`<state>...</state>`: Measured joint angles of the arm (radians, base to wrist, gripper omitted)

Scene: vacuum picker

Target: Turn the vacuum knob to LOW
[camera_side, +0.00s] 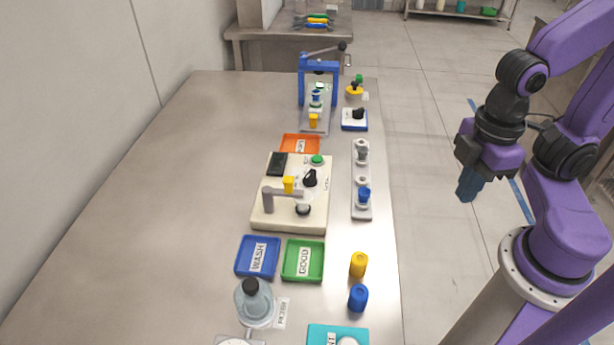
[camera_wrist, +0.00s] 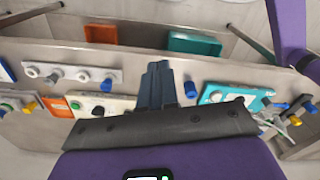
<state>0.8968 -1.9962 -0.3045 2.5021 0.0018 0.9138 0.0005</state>
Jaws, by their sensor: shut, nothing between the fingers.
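A cream machine (camera_side: 262,217) stands on the table in the side view, with a black knob (camera_side: 310,178), a green button (camera_side: 317,160), a dark display (camera_side: 277,164) and a grey arm carrying a yellow piece (camera_side: 289,185). A second black knob (camera_side: 358,113) sits on a small blue-edged box farther back. The knob markings are too small to read. My gripper (camera_side: 467,190) is shut and empty, raised off the table's right side, well apart from both knobs. In the wrist view its fingers (camera_wrist: 157,70) partly cover the table, and the cream machine (camera_wrist: 118,103) shows left of them.
A grey rail (camera_side: 361,208) with posts lies between the machine and the table's right edge. Blue (camera_side: 243,271) and green (camera_side: 288,275) trays, a yellow cylinder (camera_side: 358,265) and a blue cylinder (camera_side: 357,298) lie nearer. A blue press frame (camera_side: 303,88) stands behind. The table's left is clear.

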